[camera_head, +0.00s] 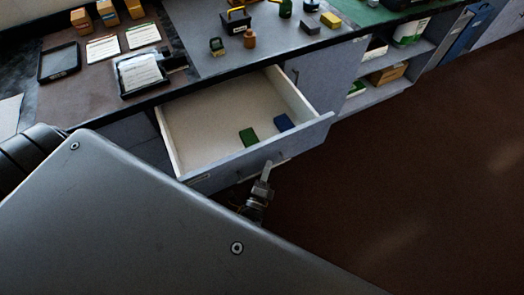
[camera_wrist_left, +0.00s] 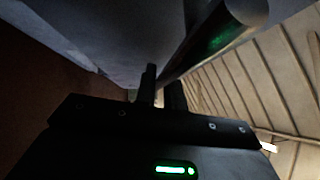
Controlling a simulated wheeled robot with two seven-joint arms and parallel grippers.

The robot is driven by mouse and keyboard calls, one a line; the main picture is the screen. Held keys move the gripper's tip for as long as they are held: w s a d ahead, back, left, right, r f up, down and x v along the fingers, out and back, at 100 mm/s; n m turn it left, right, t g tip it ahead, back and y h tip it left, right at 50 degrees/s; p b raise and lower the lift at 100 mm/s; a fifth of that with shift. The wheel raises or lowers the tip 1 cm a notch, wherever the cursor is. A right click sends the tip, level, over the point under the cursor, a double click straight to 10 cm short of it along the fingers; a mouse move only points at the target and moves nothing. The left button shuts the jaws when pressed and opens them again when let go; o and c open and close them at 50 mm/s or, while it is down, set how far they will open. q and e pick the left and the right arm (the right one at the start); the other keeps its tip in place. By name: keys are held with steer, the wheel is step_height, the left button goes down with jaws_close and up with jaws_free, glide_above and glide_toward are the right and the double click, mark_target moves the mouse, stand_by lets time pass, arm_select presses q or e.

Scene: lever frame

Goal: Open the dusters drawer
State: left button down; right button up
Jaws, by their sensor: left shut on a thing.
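A grey drawer (camera_head: 225,165) under the counter stands pulled well out, its pale inside showing. A green block (camera_head: 249,137) and a blue block (camera_head: 284,122) lie in it; I take them for dusters but cannot tell for sure. A small label on its front is too small to read. My left gripper (camera_head: 264,178) is at the middle of the drawer's front, shut on the drawer handle. My right gripper is not in view.
Open shelves (camera_head: 378,88) with boxes stand to the right. The brown floor (camera_head: 400,190) in front of the drawer is clear.

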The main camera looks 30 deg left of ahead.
arm_select(q)
steer(key=shift+s+d, duration=0.2)
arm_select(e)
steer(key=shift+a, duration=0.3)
arm_select(q)
steer(key=c, duration=1.5)
jaws_free()
